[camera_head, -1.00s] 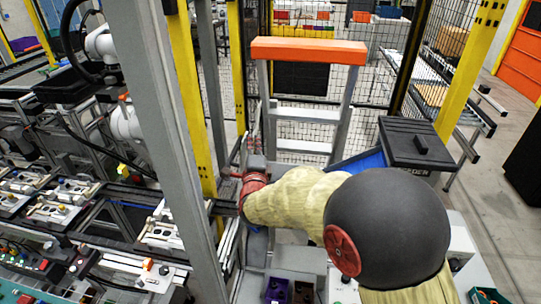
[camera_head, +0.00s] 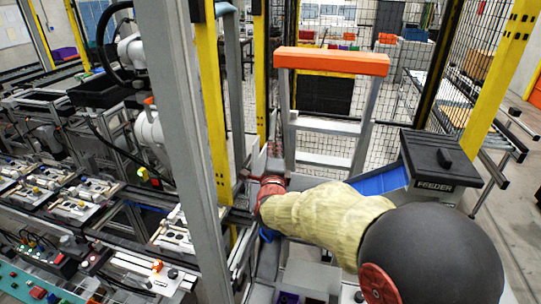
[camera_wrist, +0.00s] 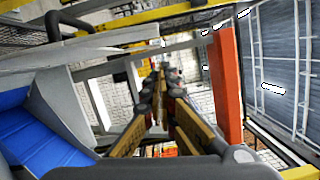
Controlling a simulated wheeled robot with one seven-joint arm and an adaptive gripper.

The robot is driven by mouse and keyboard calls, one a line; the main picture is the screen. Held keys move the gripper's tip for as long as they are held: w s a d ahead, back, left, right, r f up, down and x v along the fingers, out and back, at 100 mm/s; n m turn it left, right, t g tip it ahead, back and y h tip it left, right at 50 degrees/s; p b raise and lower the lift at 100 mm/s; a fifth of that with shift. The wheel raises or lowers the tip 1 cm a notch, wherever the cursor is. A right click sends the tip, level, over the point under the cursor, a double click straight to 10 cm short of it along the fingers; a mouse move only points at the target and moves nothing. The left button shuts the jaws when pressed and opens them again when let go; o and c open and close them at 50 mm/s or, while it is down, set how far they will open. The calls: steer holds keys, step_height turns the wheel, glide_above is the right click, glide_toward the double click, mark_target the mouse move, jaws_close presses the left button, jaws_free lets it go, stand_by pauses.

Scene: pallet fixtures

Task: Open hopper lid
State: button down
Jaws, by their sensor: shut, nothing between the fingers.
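The hopper is the grey feeder (camera_head: 425,191), marked FEEDER, at the right in the head view. Its black lid (camera_head: 421,143) lies shut on top, with a raised black block handle (camera_head: 456,160). A blue chute (camera_head: 380,181) slopes from its left side; a blue sloped surface (camera_wrist: 35,140), likely the same chute, shows at the left in the wrist view. My gripper (camera_wrist: 165,72) is shut and empty in the wrist view, pointing away from the camera. In the head view my arm's red wrist is left of the feeder, well apart from the lid; the fingers cannot be made out there.
A step stand with an orange top bar (camera_head: 331,61) stands behind my arm; its orange bar (camera_wrist: 226,85) is right of the fingers in the wrist view. A yellow post (camera_head: 212,100) and grey post (camera_head: 184,130) stand left. Mesh fencing (camera_head: 385,90) is behind.

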steer(key=s+b, duration=0.1)
steer(key=s, duration=0.8)
steer(key=s+a+f+n+g+y, duration=0.2)
steer(key=a+f+n, duration=0.1)
steer(key=f+n, duration=0.15)
steer(key=s+a+f+n+g+y, duration=0.2)
steer(key=a+f+n+g, duration=0.15)
steer(key=f, duration=0.25)
steer(key=s+f+n+g+y+b, duration=0.15)
steer(key=s+f+n+g, duration=0.25)
steer(key=s+f+n, duration=0.4)
steer(key=s+d+f+n+g+h+b, duration=0.1)
steer(key=s+d+f+n+h+b, duration=0.1)
steer(key=s+d+b, duration=0.4)
steer(key=s+d+f+n+g+h+b, duration=0.2)
steer(key=s+d+b, duration=0.4)
steer(key=s+d, duration=0.9)
steer(key=s, duration=0.3)
steer(key=shift+s+n+b, duration=0.35)
steer(key=shift+n+b, duration=0.05)
